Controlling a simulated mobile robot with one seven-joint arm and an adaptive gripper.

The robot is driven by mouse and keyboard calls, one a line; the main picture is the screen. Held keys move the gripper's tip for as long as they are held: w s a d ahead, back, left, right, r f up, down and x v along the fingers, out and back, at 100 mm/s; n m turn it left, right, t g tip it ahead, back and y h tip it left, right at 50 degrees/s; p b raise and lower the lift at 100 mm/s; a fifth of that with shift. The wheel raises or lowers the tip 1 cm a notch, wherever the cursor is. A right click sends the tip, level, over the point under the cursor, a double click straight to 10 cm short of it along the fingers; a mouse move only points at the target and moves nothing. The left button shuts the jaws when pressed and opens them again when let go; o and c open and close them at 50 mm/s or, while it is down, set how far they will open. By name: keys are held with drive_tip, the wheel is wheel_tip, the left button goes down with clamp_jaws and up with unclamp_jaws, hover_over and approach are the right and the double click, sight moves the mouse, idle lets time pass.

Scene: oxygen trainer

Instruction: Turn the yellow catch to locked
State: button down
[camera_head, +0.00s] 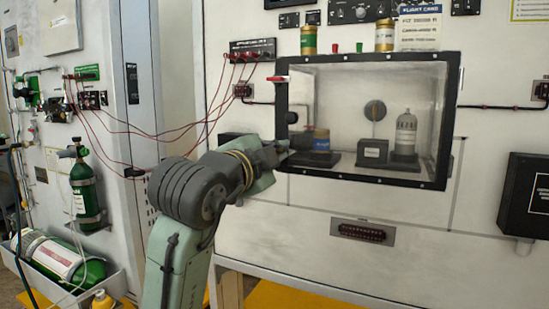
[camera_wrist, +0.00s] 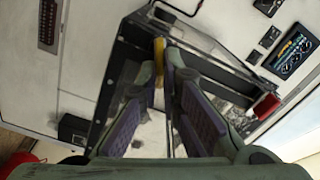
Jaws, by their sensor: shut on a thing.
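The yellow catch (camera_wrist: 159,50) shows in the wrist view as a narrow yellow piece between my fingertips, at the edge of the dark-framed window. My gripper (camera_wrist: 162,66) is shut on it. In the head view my gripper (camera_head: 281,152) is at the lower left side of the window frame (camera_head: 450,120), and the catch is hidden behind it. I cannot read any locked or unlocked mark near the catch.
Behind the window stand a grey bottle (camera_head: 406,133) and a dark box (camera_head: 373,151). A red handle (camera_head: 277,78) is at the frame's upper left. Red cables (camera_head: 150,133) hang left of my arm. A black box (camera_head: 525,195) is on the right wall.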

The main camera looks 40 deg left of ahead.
drive_tip(key=m, duration=0.2)
drive_tip(key=m+b, duration=0.1)
drive_tip(key=m, duration=0.2)
drive_tip(key=shift+d+f+b, duration=0.1)
drive_tip(key=shift+f+b, duration=0.2)
drive_tip(key=shift+f, duration=0.1)
idle(0.3)
drive_tip(key=c, duration=1.8)
unclamp_jaws()
drive_tip(key=v, duration=1.2)
